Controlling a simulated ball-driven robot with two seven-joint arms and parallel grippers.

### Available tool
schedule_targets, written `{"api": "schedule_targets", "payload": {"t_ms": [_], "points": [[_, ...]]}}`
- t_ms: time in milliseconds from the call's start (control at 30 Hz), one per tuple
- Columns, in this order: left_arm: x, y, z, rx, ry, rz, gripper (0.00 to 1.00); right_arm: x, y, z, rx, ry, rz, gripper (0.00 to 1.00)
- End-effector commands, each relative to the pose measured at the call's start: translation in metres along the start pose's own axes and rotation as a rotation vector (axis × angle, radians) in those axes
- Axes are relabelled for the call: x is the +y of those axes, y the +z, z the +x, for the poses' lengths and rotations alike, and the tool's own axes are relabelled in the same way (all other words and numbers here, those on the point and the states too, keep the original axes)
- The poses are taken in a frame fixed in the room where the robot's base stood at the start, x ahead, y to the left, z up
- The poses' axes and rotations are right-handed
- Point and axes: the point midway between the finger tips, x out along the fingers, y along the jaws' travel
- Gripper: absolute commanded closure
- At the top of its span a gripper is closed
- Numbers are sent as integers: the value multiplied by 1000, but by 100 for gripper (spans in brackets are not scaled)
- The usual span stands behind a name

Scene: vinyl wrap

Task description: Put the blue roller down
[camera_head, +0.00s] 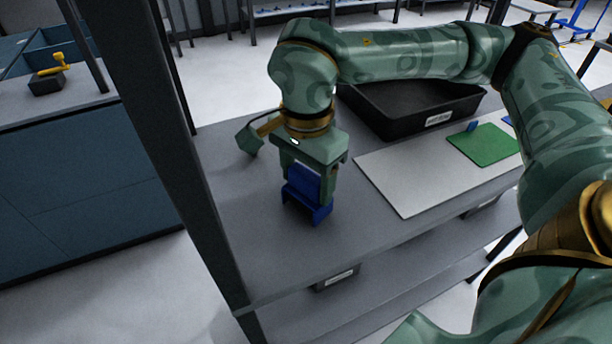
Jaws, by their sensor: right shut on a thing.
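The blue roller (307,197) is a blue block-like piece at the left part of the grey table, near its front. My right gripper (308,178) points down from above and is shut on the blue roller, with a finger on each side. The roller's lower end is close to the table top (270,255); I cannot tell if it touches. My left gripper is not in view.
A black bin (410,112) stands at the back of the table. A dark post (172,130) rises at the left edge. The table's front left is clear.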

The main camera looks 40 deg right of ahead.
Motion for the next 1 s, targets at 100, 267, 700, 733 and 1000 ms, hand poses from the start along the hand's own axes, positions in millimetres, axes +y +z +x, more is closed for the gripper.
{"api": "schedule_targets", "payload": {"t_ms": [100, 267, 700, 733, 1000], "points": [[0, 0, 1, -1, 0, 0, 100, 0, 0, 3, 0, 1, 0, 55], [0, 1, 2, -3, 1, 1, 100, 0, 0, 9, 1, 2, 1, 62], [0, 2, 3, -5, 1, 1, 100, 2, 0, 16, 1, 10, 0, 15], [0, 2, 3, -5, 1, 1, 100, 1, 0, 16, 1, 9, 0, 15], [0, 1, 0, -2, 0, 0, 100, 0, 0, 2, 1, 0, 0, 15]]}}
